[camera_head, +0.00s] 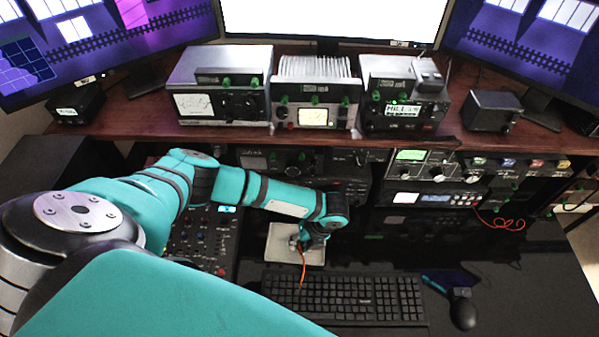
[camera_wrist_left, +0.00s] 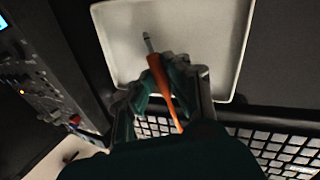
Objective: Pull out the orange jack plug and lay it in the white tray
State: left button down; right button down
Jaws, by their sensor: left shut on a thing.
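My left gripper (camera_wrist_left: 160,88) is shut on the orange jack plug (camera_wrist_left: 157,68), with the plug's metal tip pointing away from the fingers. The plug is over the white tray (camera_wrist_left: 205,18); I cannot tell whether it touches the tray. In the head view my left gripper (camera_head: 303,242) is at the white tray (camera_head: 276,254), behind the keyboard. The orange cable (camera_head: 303,265) of the plug hangs toward the keyboard. My right gripper is in neither view.
A black keyboard (camera_head: 345,298) lies just in front of the tray. A mixer panel (camera_head: 200,242) is to its left. A mouse (camera_head: 462,308) and a blue pen (camera_head: 434,284) lie to the right. Radio units (camera_head: 315,95) stand on the shelf above. A red cable (camera_head: 505,222) hangs at the right.

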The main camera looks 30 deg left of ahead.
pick_arm(q)
jog(key=shift+f+b, duration=0.4)
jog(key=shift+f, duration=0.3)
jog(key=c, duration=1.3)
grip_release()
jog(key=shift+r, duration=0.15)
jog(key=shift+r+p, duration=1.45)
jog(key=shift+p, duration=0.3)
jog(key=o, duration=0.6)
